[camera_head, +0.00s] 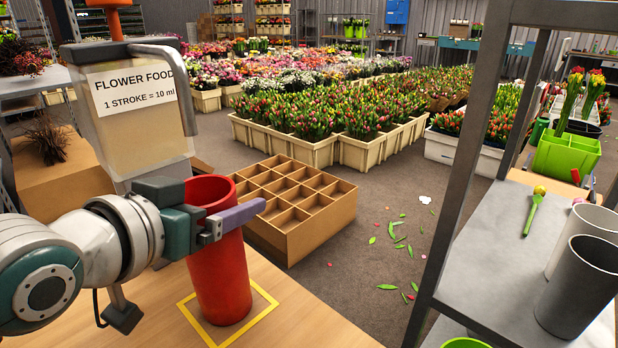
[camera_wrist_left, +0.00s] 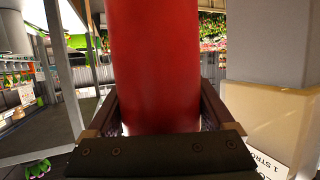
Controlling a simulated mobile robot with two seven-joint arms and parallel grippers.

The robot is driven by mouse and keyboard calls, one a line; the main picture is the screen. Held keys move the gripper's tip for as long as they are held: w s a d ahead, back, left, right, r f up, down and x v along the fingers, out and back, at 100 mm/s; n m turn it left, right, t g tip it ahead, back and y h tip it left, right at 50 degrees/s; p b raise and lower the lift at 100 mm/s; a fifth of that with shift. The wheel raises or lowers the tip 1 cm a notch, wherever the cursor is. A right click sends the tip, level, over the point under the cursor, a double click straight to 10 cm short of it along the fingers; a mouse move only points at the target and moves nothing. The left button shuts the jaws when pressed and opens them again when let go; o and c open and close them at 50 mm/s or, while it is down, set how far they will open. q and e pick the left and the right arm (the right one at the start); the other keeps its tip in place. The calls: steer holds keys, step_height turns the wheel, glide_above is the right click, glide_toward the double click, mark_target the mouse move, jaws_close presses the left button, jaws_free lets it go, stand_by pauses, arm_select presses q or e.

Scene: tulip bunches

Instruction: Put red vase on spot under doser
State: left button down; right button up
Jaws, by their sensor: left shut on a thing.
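The red vase (camera_head: 222,280) stands upright, its base inside the yellow square outline (camera_head: 264,312) on the wooden table. I see no clear gap under it, but cannot be sure that it bears on the table. My left gripper (camera_head: 222,222) is shut on the vase's upper part, its fingers to either side. In the left wrist view the red vase (camera_wrist_left: 155,70) fills the space between the fingers of the left gripper (camera_wrist_left: 160,120). The doser (camera_head: 130,125), a pale tank labelled "FLOWER FOOD", is behind the gripper. My right gripper is out of view.
An empty divided cardboard box (camera_head: 310,232) is beyond the table. Leaves (camera_head: 398,240) litter the floor. The table right of the square is clear.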

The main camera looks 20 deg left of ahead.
arm_select(q)
jaws_free()
steer(key=shift+s+r, duration=0.15)
steer(key=p+v, duration=0.2)
steer(key=v, duration=0.9)
steer(key=s+d+f+m+g, duration=0.1)
steer(key=s+d+f+g, duration=0.1)
steer(key=s+f+g, duration=0.2)
steer(key=s+d+f+m+g, duration=0.1)
steer(key=s+d+f+g, duration=0.2)
steer(key=s+g, duration=0.3)
steer(key=s+f, duration=0.1)
steer(key=s, duration=0.1)
steer(key=shift+s, duration=0.35)
steer(key=shift+d+f, duration=0.1)
steer(key=shift+f, duration=0.05)
